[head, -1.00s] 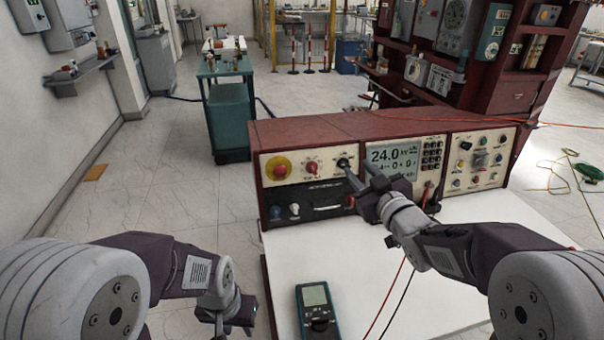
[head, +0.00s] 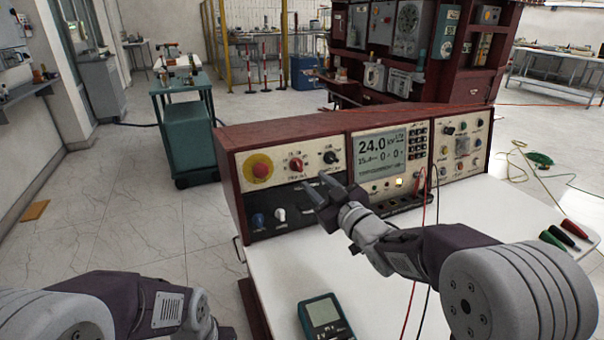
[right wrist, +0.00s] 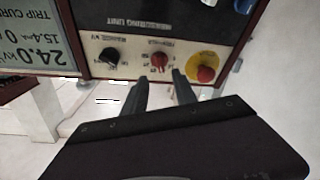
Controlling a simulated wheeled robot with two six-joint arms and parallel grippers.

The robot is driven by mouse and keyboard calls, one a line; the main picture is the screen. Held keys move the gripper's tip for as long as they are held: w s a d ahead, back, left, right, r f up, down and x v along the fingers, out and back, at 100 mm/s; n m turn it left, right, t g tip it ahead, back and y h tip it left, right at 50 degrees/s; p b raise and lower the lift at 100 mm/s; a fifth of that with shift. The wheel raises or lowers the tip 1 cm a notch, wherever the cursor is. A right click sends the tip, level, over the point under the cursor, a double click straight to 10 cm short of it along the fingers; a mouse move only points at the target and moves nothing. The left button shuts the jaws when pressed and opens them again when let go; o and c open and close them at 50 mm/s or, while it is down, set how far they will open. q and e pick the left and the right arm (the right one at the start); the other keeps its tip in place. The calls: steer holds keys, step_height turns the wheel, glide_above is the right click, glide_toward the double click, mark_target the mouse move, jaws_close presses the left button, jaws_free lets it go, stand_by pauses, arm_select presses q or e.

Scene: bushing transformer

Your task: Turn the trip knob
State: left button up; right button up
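The trip knob is the red knob (head: 296,164) on the console's left panel. A black range knob (head: 330,157) is to its right and a red emergency button on a yellow ring (head: 260,168) to its left. My right gripper (head: 320,186) is open and empty, in front of the panel and below the two knobs. In the right wrist view the picture is inverted; the red knob (right wrist: 158,60) shows beyond the gap between the open fingertips (right wrist: 157,78), apart from them. My left arm is at bottom left, its fingers out of the picture.
The console display (head: 382,157) reads 24.0 kV. A multimeter (head: 324,315) lies on the white bench top (head: 275,275). Red and black leads hang near my right forearm. Blue and white knobs (head: 279,214) sit low on the panel. Probes (head: 570,232) lie at the right.

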mark_target(299, 167)
steer(key=x, duration=0.8)
jaws_close()
